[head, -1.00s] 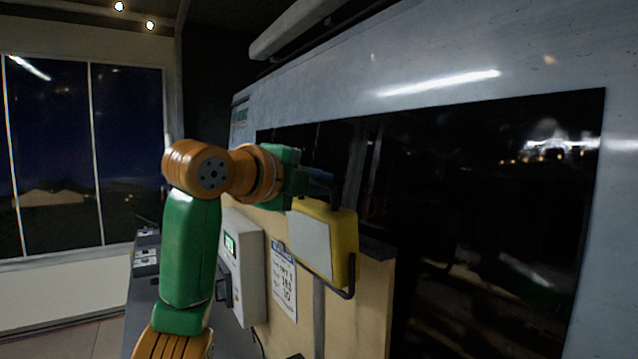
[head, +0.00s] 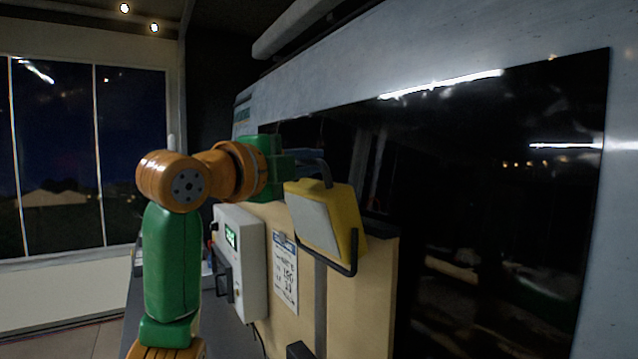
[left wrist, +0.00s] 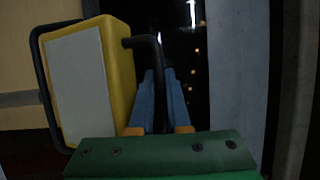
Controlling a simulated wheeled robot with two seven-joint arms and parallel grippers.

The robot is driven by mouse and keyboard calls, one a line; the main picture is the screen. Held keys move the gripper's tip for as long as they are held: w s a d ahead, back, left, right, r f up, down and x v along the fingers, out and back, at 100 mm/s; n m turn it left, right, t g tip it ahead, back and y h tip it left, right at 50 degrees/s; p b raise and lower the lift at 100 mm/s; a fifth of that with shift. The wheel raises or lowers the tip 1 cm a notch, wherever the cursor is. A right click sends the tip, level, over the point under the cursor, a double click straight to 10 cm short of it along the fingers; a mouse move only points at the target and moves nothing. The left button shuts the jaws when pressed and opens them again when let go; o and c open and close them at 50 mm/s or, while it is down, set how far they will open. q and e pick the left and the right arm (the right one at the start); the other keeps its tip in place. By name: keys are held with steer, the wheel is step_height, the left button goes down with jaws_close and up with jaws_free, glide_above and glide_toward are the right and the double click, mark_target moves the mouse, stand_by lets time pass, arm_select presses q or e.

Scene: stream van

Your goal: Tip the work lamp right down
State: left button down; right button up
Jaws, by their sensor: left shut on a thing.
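The yellow work lamp (head: 347,222) has a pale front panel and a dark bracket. In the head view it is at the top edge of the wooden panel, its face tilted somewhat downward and to the left. My left gripper (head: 318,165) reaches it from the left at its top. In the left wrist view the lamp (left wrist: 119,75) fills the left side, and the blue fingers of my left gripper (left wrist: 165,95) are shut on the lamp's dark bent handle (left wrist: 155,60). My right gripper is not in view.
A grey box with a green display (head: 241,262) and a printed sheet (head: 285,272) are on the wooden panel (head: 368,300) below and left of the lamp. A large dark window (head: 500,220) is to the right.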

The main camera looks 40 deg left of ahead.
arm_select(q)
steer(key=s+a+f+n+t+y+b, duration=0.2)
steer(key=s+f+n+t+y+b, duration=0.2)
steer(key=b, duration=0.9)
steer(key=s+n+t, duration=0.1)
steer(key=n+t, duration=0.1)
steer(key=t, duration=0.1)
steer(key=shift+s+f+n+t+y+b, duration=0.2)
steer(key=shift+f+n+t+y+b, duration=0.1)
steer(key=shift+t, duration=0.1)
steer(key=c, duration=1.2)
jaws_free()
steer(key=shift+s+r, duration=0.1)
steer(key=shift+o, duration=0.2)
